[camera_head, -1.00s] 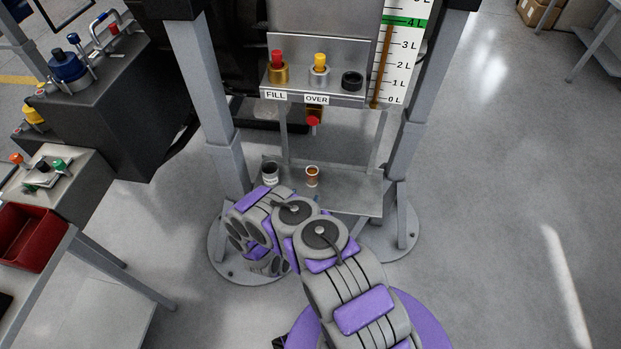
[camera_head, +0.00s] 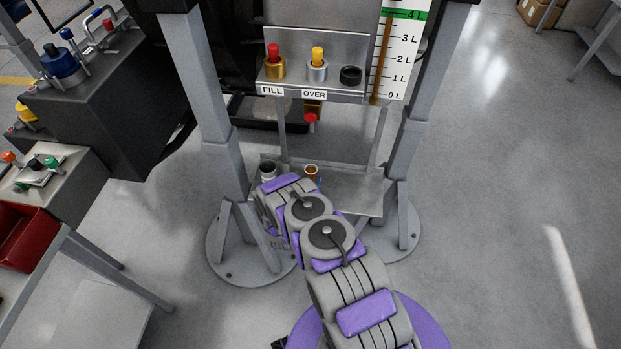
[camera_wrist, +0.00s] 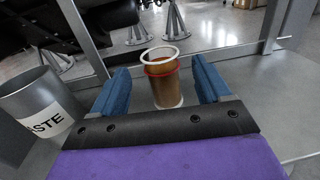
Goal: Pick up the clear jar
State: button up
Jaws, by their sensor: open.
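The clear jar (camera_wrist: 165,80) stands upright on the low grey shelf, with brown contents, a white rim and a red ring near its top. In the head view the jar (camera_head: 311,171) shows just beyond my arm, its lower part partly hidden. My gripper (camera_wrist: 163,84) is open, its two blue fingers on either side of the jar in the wrist view. I cannot tell whether the fingers reach fully around it. In the head view my gripper is hidden behind my arm.
A grey waste can (camera_wrist: 38,104) stands left of the jar on the shelf (camera_head: 350,190). Grey stand legs (camera_head: 222,160) rise at both sides. Above is an upper shelf with FILL and OVER labels (camera_head: 315,94) and a red-knobbed valve (camera_head: 310,117) below it.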

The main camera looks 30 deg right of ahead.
aim_at(309, 174)
jog(key=shift+r+b+x, duration=0.1)
jog(key=shift+b+x, duration=0.35)
jog(key=shift+x, duration=0.9)
jog(key=shift+r+b+x, duration=0.15)
jog(key=shift+b+x, duration=0.25)
jog(key=shift+x, duration=1)
jog(key=c, duration=1.2)
jog(key=shift+r, duration=0.1)
